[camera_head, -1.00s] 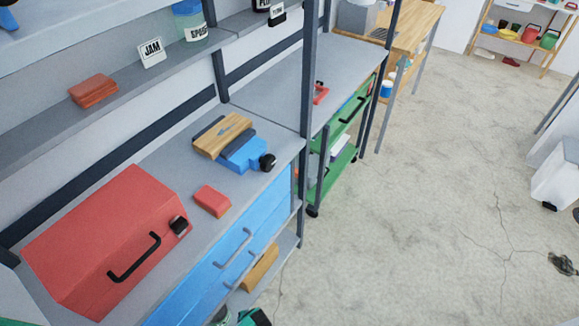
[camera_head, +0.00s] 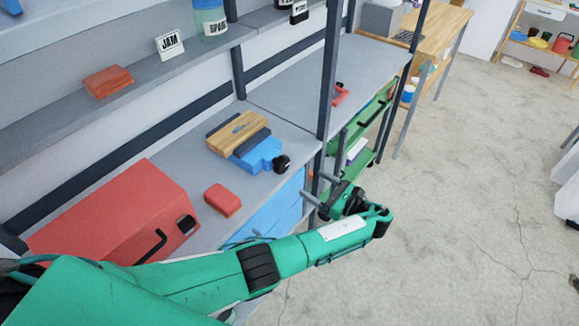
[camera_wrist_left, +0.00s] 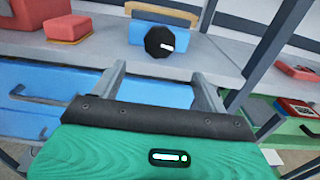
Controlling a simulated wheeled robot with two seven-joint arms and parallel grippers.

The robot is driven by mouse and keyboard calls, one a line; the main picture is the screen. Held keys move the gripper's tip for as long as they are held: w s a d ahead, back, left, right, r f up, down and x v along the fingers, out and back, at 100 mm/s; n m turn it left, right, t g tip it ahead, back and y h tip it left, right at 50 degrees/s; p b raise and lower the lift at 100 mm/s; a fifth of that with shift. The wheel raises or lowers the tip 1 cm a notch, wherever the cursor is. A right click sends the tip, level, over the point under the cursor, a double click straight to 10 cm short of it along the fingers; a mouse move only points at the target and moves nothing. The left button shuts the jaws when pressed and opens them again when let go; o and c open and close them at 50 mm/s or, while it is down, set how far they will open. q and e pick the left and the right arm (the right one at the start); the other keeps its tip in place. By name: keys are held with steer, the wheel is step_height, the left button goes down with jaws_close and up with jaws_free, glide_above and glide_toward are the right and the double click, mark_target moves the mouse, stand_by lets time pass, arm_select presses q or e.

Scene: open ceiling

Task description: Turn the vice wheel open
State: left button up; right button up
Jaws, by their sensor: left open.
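The blue vice (camera_head: 255,156) stands on the grey workbench, with a wooden block (camera_head: 236,132) at its jaws. Its black wheel (camera_head: 282,164) faces the bench's front edge. In the left wrist view the wheel (camera_wrist_left: 160,42) is a dark disc with a small white mark, straight ahead of the fingers. My left gripper (camera_head: 309,187) is open and empty, in front of the bench edge and short of the wheel. Its two grey fingers (camera_wrist_left: 163,85) are spread apart in the left wrist view. They do not touch the wheel. My right gripper is not in view.
A red toolbox (camera_head: 115,212) and a small red block (camera_head: 222,199) sit left of the vice. A dark shelf post (camera_head: 328,80) rises right of it. Blue drawers (camera_head: 277,212) lie below the bench. The floor at right is open.

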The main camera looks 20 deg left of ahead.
mark_target(285, 167)
arm_select(q)
steer(key=p+x, duration=0.2)
steer(key=x, duration=0.8)
steer(key=shift+p+x, duration=0.3)
steer(key=shift+x, duration=0.5)
steer(key=shift+c, duration=0.4)
steer(key=c, duration=0.9)
steer(key=n+b, duration=0.1)
steer(key=n, duration=0.2)
steer(key=shift+f, duration=0.2)
steer(key=shift+r+n+b, duration=0.15)
steer(key=shift+n+b, duration=0.15)
steer(key=shift+n, duration=0.4)
